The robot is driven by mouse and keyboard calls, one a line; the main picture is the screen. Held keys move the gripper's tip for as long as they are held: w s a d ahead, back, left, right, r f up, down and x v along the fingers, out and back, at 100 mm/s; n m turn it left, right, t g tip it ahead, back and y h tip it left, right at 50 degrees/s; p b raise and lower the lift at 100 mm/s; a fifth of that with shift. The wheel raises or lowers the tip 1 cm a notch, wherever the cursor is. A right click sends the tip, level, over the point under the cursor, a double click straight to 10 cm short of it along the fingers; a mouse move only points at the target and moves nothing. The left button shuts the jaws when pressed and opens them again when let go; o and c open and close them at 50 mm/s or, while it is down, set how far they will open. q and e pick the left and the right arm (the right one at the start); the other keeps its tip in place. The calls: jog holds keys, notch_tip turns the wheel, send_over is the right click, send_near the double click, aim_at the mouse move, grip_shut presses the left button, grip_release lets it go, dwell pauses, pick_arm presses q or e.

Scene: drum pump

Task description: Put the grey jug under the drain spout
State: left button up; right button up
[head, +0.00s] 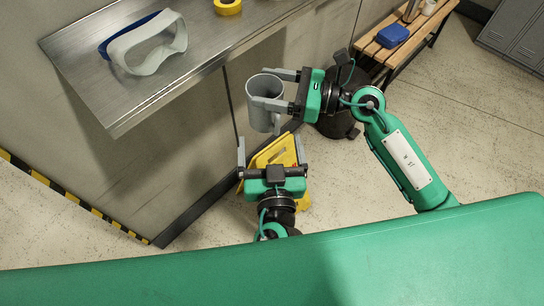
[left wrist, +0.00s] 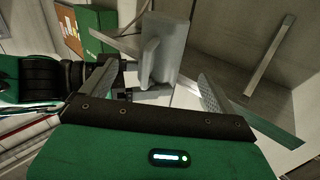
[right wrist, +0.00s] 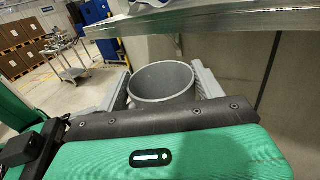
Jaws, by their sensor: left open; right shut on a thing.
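The grey jug (head: 261,107) hangs in the air in front of the steel counter, upright in the head view. My right gripper (head: 277,89) is shut on it, one finger on each side near the rim. In the right wrist view the open mouth of the jug (right wrist: 161,82) shows between the fingers. My left gripper (head: 271,152) is open and empty, just below the jug. In the left wrist view the jug (left wrist: 165,50) shows beyond the spread fingers, its handle facing the camera. I see no drain spout in these frames.
A steel counter (head: 108,92) holds safety goggles (head: 148,45) and a yellow tape roll (head: 228,6). A yellow object (head: 276,152) is on the floor behind my left gripper. A wooden bench (head: 385,50) with a blue box (head: 392,35) stands at the back right. Open floor lies to the right.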

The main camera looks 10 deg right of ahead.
aim_at(268, 120)
pick_arm(q)
jog(key=w, duration=0.9)
jog(key=shift+d, duration=0.25)
jog(key=shift+d, duration=0.1)
jog(key=c, duration=1.1)
jog(key=shift+s, duration=0.1)
pick_arm(e)
jog(key=o, duration=1.5)
